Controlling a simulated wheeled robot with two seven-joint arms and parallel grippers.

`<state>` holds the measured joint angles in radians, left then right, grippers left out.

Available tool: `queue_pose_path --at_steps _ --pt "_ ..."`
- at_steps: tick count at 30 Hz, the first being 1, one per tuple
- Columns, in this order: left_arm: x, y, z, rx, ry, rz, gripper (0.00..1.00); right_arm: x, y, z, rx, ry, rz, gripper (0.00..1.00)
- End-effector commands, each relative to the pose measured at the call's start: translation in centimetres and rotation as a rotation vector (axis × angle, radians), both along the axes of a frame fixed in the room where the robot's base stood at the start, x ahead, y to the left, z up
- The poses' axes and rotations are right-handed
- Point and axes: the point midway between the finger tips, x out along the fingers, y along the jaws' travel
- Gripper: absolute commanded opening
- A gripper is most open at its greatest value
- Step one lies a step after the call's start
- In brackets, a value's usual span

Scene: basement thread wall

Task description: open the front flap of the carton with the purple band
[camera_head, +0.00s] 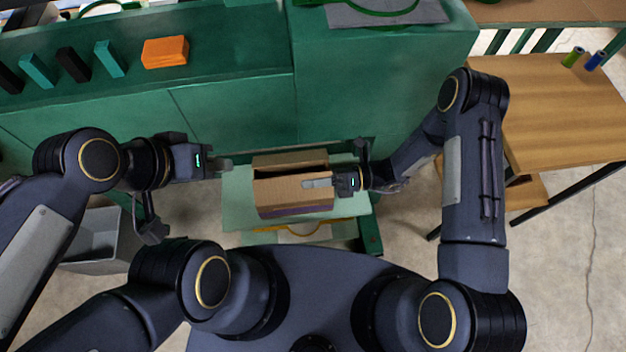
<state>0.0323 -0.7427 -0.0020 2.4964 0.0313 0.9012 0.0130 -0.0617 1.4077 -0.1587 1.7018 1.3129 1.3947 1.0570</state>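The brown cardboard carton (275,196) stands on a pale green board in the middle of the view. A purple band (295,211) runs along its lower front edge. A dark gap shows in its top, between a back flap (290,159) and the brown panel nearer me. My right gripper (306,183) reaches in from the right, with its fingers over that near panel; I cannot tell whether they touch it. My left gripper (228,162) is just left of the carton, apart from it. The finger spacing of both grippers is hidden from this angle.
The pale green board (236,212) has little room around the carton. A green cabinet (235,110) rises behind, with an orange block (165,52) and teal and black blocks on it. A grey bin (95,240) is at left, a wooden table (555,110) at right.

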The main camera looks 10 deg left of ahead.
Motion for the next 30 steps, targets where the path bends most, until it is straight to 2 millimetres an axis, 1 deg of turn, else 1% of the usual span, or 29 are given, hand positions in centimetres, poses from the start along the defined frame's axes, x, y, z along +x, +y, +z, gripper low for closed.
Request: queue_pose_path --at_steps 8,14,20,30 --pt "0.0 0.0 0.0 0.000 0.000 0.000 0.25 0.0 0.0 0.0 0.002 -0.004 -0.001 0.00" --pt "0.0 0.0 -0.5 0.000 0.000 0.000 0.25 -0.1 -0.1 0.1 0.014 -0.048 -0.002 0.00" --pt "0.0 0.0 -1.5 0.000 0.000 0.000 0.25 -0.4 -0.2 0.3 0.048 -0.161 -0.004 0.00" --pt "0.0 0.0 -3.7 0.000 0.000 0.000 0.25 -1.4 -0.5 1.0 0.135 -0.460 -0.004 0.00"
